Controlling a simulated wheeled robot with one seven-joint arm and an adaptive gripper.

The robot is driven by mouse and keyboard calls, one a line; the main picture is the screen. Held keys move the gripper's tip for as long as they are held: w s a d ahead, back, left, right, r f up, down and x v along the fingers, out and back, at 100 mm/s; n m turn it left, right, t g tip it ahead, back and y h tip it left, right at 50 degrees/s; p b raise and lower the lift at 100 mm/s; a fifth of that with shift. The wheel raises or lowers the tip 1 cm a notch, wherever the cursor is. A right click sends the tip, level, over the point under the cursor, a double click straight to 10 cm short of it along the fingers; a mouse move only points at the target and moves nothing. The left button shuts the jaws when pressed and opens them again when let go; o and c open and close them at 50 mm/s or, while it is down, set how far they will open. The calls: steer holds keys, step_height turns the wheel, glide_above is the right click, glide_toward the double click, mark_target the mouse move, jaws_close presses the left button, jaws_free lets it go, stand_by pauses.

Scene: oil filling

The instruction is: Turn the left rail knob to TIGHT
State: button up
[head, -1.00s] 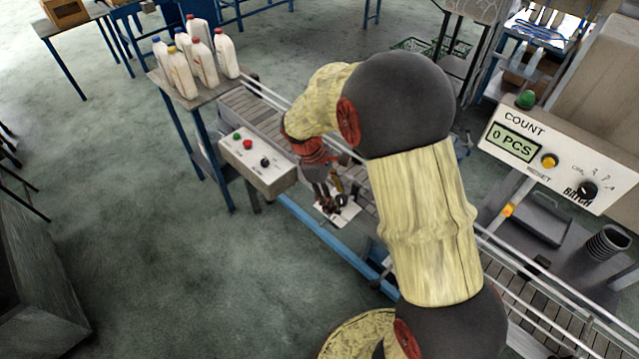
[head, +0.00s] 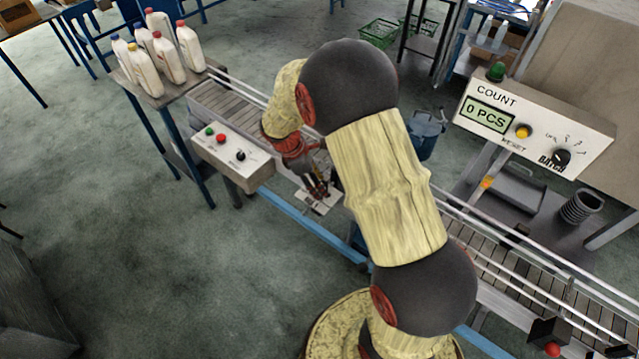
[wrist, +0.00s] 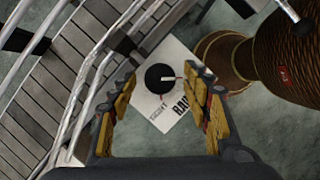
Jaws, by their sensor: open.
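The rail knob is a round black knob (wrist: 160,79) with a white pointer line, on a white label plate (wrist: 180,122) in the wrist view. The pointer points to the right in that view. In the head view the plate (head: 312,205) sits at the conveyor's near side, and my gripper hides the knob. My gripper (wrist: 160,92) is open, with one yellow-padded finger on each side of the knob. I cannot tell whether the fingers touch it.
The conveyor's slats and metal rails (wrist: 88,85) run close by on the left in the wrist view. A grey control box (head: 228,155) stands left of my gripper in the head view. Several white bottles (head: 168,60) stand on a table behind. A counter panel (head: 535,125) is at right.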

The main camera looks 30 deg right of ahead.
steer(key=shift+d+f, duration=0.1)
steer(key=shift+f, duration=0.1)
steer(key=shift+c, duration=0.8)
steer(key=c, duration=1)
